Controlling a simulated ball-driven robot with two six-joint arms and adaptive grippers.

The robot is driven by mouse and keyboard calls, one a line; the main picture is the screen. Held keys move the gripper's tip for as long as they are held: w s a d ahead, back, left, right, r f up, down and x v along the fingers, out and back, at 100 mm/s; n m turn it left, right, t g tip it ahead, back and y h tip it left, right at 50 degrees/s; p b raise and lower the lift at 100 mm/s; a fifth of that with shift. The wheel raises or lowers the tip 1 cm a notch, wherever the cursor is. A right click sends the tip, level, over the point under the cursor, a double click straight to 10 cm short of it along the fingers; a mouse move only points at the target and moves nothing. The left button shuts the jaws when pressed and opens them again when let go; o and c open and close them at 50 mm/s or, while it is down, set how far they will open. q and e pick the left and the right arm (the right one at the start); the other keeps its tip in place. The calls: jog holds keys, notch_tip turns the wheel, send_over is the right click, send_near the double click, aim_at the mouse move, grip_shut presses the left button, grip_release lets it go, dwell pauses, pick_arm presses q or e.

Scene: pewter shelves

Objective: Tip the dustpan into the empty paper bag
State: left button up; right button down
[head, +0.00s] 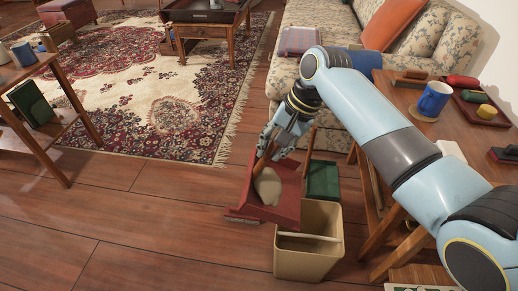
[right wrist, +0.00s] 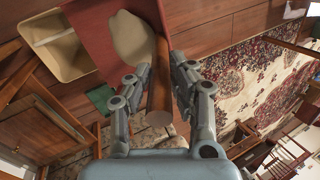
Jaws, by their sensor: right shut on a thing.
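The dustpan (head: 288,207) is red with a brown wooden handle and carries a beige heap (head: 267,187). My right gripper (head: 277,146) is shut on the handle (right wrist: 159,90), with a finger on each side. The dustpan (right wrist: 100,15) and heap (right wrist: 133,40) also show in the right wrist view. The open-topped tan paper bag (head: 308,262) stands upright on the floor, just in front of the dustpan and to its right. A pale strip crosses its opening, also seen on the bag in the right wrist view (right wrist: 68,68). My left gripper is out of view.
A green box (head: 322,180) stands behind the bag, beside the sofa (head: 285,75). A wooden side table (head: 425,125) with a blue mug (head: 433,98) and tray is at the right, under my right arm. Floor (head: 150,235) left of the dustpan is clear.

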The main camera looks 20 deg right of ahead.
pick_arm(q)
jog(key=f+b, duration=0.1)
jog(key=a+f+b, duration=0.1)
jog(key=b, duration=0.1)
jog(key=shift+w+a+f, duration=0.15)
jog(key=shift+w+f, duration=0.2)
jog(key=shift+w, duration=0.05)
pick_arm(e)
jog(key=s+d+t+y, duration=0.3)
jog(key=s+d+y, duration=0.3)
jog(key=d, duration=0.5)
jog(key=shift+s+r+t, duration=0.4)
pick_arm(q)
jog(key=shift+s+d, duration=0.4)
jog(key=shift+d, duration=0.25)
